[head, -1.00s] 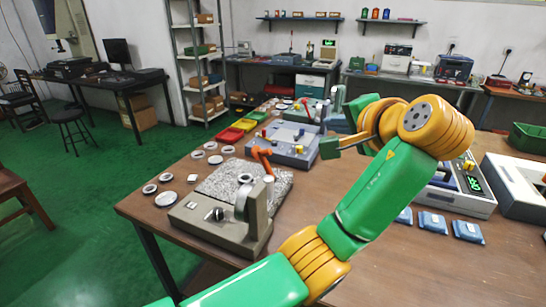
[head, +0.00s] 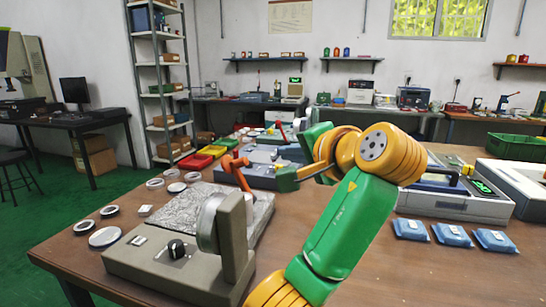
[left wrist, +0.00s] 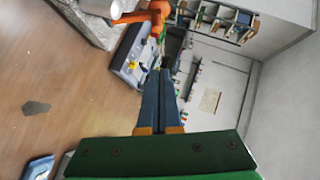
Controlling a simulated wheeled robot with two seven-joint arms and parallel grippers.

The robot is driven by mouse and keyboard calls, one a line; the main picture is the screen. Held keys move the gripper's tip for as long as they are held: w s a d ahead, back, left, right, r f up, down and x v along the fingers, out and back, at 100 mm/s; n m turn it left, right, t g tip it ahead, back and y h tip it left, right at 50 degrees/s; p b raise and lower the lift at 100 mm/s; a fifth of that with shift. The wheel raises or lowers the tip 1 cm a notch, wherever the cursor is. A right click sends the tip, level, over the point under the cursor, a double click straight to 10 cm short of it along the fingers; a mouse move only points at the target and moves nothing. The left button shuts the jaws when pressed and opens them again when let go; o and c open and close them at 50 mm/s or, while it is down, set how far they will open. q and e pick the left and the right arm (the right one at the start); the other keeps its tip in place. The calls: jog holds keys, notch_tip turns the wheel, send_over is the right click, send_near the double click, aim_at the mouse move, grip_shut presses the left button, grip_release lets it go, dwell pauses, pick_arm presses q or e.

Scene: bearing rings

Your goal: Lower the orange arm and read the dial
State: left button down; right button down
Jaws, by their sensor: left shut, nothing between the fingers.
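The orange arm (head: 236,170) stands raised and tilted beside the grey stone plate (head: 255,205). It also shows at the top of the left wrist view (left wrist: 150,14). The dial (head: 208,222) is on the grey gauge stand (head: 190,262) in front and is seen nearly edge-on, so its face cannot be read. My left gripper (head: 288,142) is to the right of the orange arm, apart from it. Its blue fingers (left wrist: 160,74) are shut and empty in the left wrist view. My right gripper is not in view.
Several bearing rings (head: 108,237) lie left of the stand. Red and yellow bins (head: 195,161) and a blue-grey device (head: 262,160) are behind. Blue packets (head: 452,235) and a device with a green display (head: 460,190) are at right. The front right table is clear.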

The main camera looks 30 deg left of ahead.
aim_at(244, 178)
pick_arm(q)
jog(key=w+a+f, duration=0.1)
jog(key=a+f, duration=0.1)
jog(key=a, duration=0.3)
jog(key=w+a+f, duration=0.2)
jog(key=a, duration=0.3)
jog(key=shift+w+a+f, duration=0.15)
jog(key=shift+w, duration=0.15)
